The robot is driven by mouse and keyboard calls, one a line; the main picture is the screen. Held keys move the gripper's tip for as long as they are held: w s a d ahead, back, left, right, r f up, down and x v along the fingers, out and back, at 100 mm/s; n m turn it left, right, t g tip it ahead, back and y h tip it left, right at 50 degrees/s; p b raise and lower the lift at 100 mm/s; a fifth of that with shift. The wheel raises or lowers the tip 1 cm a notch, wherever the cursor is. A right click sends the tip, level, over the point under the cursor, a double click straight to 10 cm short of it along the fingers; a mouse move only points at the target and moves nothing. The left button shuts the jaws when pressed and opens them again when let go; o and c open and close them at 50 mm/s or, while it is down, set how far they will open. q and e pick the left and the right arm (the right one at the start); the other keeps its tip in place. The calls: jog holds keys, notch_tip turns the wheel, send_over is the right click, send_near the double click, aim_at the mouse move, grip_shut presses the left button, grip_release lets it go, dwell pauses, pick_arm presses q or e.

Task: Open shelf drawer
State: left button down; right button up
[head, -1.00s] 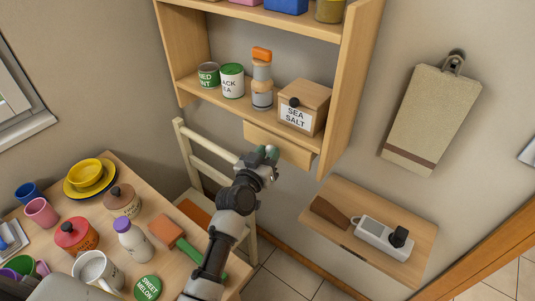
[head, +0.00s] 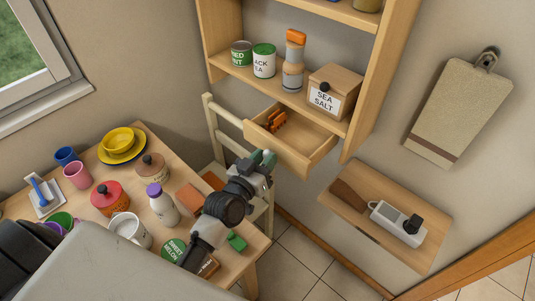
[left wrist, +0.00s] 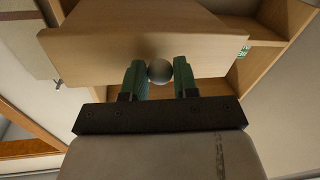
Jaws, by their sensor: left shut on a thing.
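The shelf drawer (head: 300,145) is a light wood drawer under the wall shelf (head: 357,95). It is pulled out, and orange-brown items (head: 276,121) show inside it. My left gripper (head: 262,160) is at the drawer's front. In the left wrist view its two green fingers (left wrist: 159,78) are shut on a round grey knob (left wrist: 159,70) on the drawer front (left wrist: 130,40). My right gripper is not in view.
The shelf holds two tins (head: 263,61), an orange-capped grinder (head: 293,65) and a sea salt box (head: 333,92). Below right is a small wall shelf (head: 430,255). A chair (head: 222,130) and a crowded table (head: 255,245) stand below left.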

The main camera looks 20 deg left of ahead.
pick_arm(q)
jog(key=shift+w, duration=0.15)
jog(key=c, duration=0.9)
grip_release()
jog(key=shift+o, duration=0.2)
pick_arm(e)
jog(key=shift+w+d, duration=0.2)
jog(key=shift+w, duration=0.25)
pick_arm(q)
jog(key=s+a+b, duration=0.1)
jog(key=s+b, duration=0.1)
jog(key=s, duration=0.8)
jog(key=shift+s+a, duration=0.3)
jog(key=shift+s, duration=0.1)
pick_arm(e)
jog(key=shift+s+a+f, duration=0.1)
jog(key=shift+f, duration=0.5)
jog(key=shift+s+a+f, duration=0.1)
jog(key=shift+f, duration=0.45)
